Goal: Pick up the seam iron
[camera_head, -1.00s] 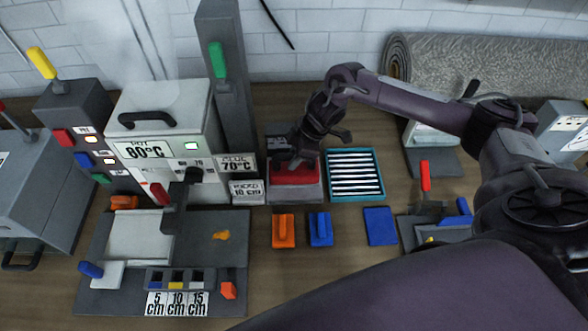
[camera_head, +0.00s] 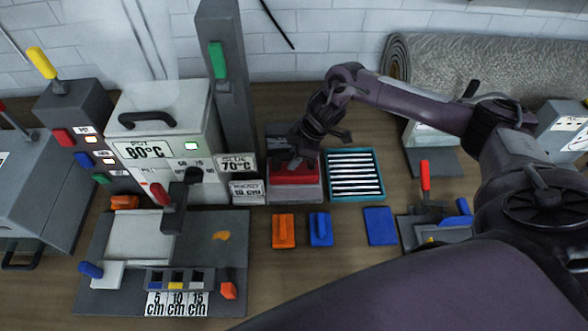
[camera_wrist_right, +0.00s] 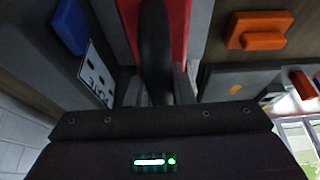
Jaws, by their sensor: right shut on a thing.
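The seam iron (camera_head: 296,174) is a red block with a dark handle, sitting on a grey stand (camera_head: 294,193) at the middle of the table. My right gripper (camera_head: 297,160) reaches down over it from behind. In the right wrist view, the iron's black handle (camera_wrist_right: 154,45) lies between the fingers of my right gripper (camera_wrist_right: 158,88), with the red body (camera_wrist_right: 180,20) beyond. The right gripper is shut on that handle. The iron appears still on its stand; the gripper hides part of it. My left gripper is not in view.
An orange block (camera_head: 284,230) and a blue block (camera_head: 320,229) with handles lie in front. A teal tray of white strips (camera_head: 354,174) stands close right of the iron. The glue pot machine (camera_head: 160,140) and a dark post (camera_head: 228,80) are to the left.

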